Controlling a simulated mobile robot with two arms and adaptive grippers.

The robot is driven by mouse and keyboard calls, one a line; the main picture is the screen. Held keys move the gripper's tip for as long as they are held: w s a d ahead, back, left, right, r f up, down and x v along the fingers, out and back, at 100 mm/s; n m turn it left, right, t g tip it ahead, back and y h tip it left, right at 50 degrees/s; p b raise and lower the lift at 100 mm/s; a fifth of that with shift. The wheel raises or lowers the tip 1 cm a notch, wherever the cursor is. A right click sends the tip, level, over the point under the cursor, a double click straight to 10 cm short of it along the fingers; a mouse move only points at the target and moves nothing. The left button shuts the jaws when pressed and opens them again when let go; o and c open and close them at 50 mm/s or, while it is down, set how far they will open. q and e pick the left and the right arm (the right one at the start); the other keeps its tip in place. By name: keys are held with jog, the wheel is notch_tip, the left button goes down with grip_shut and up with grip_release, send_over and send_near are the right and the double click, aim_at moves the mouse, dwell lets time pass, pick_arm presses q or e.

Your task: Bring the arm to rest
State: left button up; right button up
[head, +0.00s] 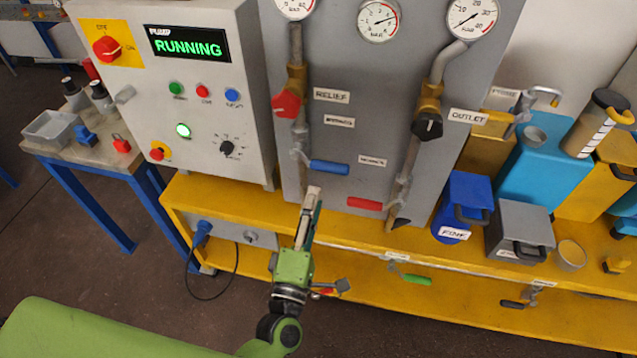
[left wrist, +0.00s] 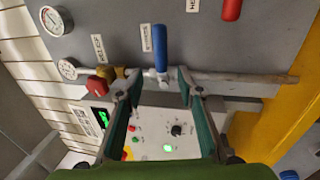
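My left gripper (head: 312,192) is green with grey fingers and points up at the grey panel (head: 340,112), just below the blue lever handle (head: 329,167). In the left wrist view its two fingers (left wrist: 160,76) stand wide apart, with no object clasped between them. The blue handle (left wrist: 160,47) shows beyond the fingertips; I cannot tell whether anything touches. My green left arm (head: 110,335) comes in from the lower left. My right gripper is in neither view.
A control box (head: 195,80) with a lit RUNNING display stands left of the panel. A red relief knob (head: 287,104), a black outlet knob (head: 428,125) and a red handle (head: 365,204) are close by. Bins and containers crowd the yellow bench (head: 480,262) at right.

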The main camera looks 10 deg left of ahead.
pick_arm(q)
jog(key=shift+s+f, duration=0.2)
jog(key=shift+s, duration=0.75)
jog(key=s+f+m+g+h, duration=0.1)
jog(key=s+f+m+g, duration=0.25)
jog(key=f, duration=0.75)
jog(key=s+f+m+g, duration=0.2)
jog(key=f+m, duration=0.3)
jog(key=f, duration=0.6)
jog(key=s+f+m+g+h, duration=0.1)
jog(key=s+f+m+g, duration=0.25)
jog(key=f, duration=0.75)
jog(key=s+a+f+m+g+y, duration=0.1)
jog(key=s+a+f+m+g, duration=0.1)
jog(key=s+f, duration=0.5)
jog(key=s+a+f+m+g+y, duration=0.1)
jog(key=s+a+f+m+g, duration=0.2)
jog(key=s, duration=0.9)
jog(key=s+a+f+m+g, duration=0.3)
jog(key=s+a+f+g, duration=0.2)
jog(key=s+a+f, duration=0.3)
notch_tip(320, 180, down, 3)
jog(key=s, duration=0.2)
jog(key=shift+s+y, duration=0.3)
jog(key=shift+y, duration=0.1)
